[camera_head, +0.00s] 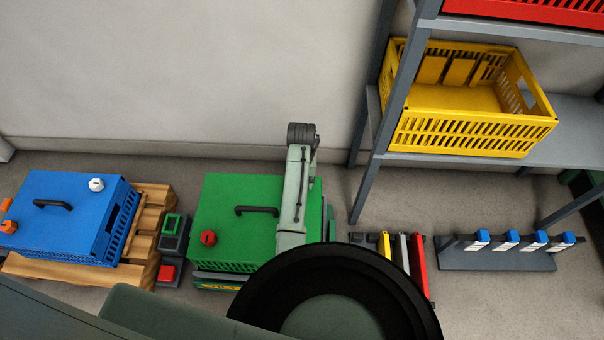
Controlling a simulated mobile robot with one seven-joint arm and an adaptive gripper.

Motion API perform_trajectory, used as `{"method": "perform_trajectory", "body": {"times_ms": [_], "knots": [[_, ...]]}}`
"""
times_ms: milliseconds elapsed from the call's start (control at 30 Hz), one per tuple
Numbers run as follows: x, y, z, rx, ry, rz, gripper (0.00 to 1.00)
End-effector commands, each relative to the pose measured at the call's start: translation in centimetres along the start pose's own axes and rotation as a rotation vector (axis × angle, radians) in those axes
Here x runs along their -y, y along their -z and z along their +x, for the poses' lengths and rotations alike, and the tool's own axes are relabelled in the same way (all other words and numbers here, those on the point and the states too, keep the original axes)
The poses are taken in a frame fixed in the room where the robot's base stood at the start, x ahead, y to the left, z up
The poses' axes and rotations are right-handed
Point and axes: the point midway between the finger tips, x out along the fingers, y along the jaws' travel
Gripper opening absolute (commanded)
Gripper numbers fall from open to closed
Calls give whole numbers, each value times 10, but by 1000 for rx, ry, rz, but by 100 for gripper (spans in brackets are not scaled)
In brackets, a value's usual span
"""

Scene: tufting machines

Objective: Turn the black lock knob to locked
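I cannot make out a black lock knob in the head view. The green box (237,187) on the floor has a red knob (208,238) and a black bar handle (257,210) on its lid. The blue box (75,196) at the left has a white knob (96,184), an orange-red knob (9,227) and a black bar handle (52,204). My arm rises from the bottom middle and covers the right part of the green box. My gripper does not show.
The blue box sits on a wooden pallet (150,207). Small dark bins stand between the boxes. A shelf rack (395,100) holds a yellow crate (465,135) at the upper right. A grey rack with blue-topped pieces (497,262) stands on the floor at the right.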

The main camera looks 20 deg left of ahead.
Motion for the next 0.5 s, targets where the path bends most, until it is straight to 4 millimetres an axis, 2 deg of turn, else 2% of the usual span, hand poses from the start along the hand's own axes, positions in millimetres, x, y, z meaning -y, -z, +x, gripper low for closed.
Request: {"method": "perform_trajectory", "body": {"times_ms": [33,500], "knots": [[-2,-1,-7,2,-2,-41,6],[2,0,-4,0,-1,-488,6]]}}
